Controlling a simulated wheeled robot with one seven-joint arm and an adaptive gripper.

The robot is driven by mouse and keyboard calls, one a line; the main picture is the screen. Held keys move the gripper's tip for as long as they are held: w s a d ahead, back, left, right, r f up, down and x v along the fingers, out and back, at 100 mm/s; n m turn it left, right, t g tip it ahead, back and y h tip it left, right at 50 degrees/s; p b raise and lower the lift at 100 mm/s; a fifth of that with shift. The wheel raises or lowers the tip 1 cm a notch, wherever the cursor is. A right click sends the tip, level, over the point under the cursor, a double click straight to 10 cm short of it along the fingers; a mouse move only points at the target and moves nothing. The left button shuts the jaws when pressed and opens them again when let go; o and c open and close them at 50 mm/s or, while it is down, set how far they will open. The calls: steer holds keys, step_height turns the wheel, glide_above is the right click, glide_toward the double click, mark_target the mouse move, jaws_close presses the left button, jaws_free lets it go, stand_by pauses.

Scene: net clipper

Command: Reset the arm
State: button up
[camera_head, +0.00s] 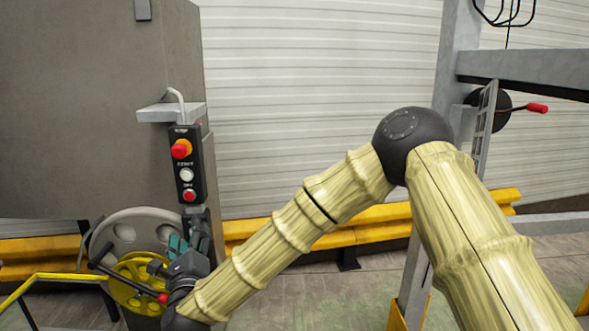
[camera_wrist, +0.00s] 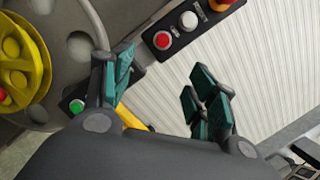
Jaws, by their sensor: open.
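My arm, with bamboo-like links, reaches from the right of the head view down to the lower left. My gripper (camera_head: 190,245) is at its end, in front of the grey wheel and below the control box. In the wrist view my gripper (camera_wrist: 160,95) shows its teal-padded fingers spread apart, with nothing between them. The control box (camera_head: 187,165) has an orange-red knob, a white button and a red button. It also shows at the top of the wrist view (camera_wrist: 178,32), beyond the fingers.
A grey wheel with a yellow hub (camera_head: 135,270) stands at lower left, partly behind my gripper. A black lever with a red knob (camera_head: 163,298) is close by. A grey cabinet (camera_head: 90,110) is behind. Yellow rails (camera_head: 375,225) run along the wall. A grey post (camera_head: 455,70) stands right.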

steer(key=s+d+f+n+g, duration=0.4)
steer(key=d+f, duration=0.3)
steer(key=f, duration=0.6)
steer(key=s+d+f+n+g+h, duration=0.1)
steer(key=s+d+f+n+g, duration=0.25)
steer(key=d+f+n, duration=0.6)
steer(key=s+d+f+n+g, duration=0.2)
steer(key=s+d+f, duration=0.2)
steer(key=f, duration=1.1)
steer(key=s+d+f+n+g+h, duration=0.2)
steer(key=s+d+f+n+g, duration=0.3)
steer(key=s+d+f, duration=0.7)
steer(key=s+d+f+n+g+h, duration=0.1)
steer(key=s+d+n+g, duration=0.3)
steer(key=s+d, duration=1.2)
steer(key=shift+s+d+g+h, duration=0.3)
steer(key=shift+s+g+h, duration=0.2)
steer(key=shift+h, duration=0.3)
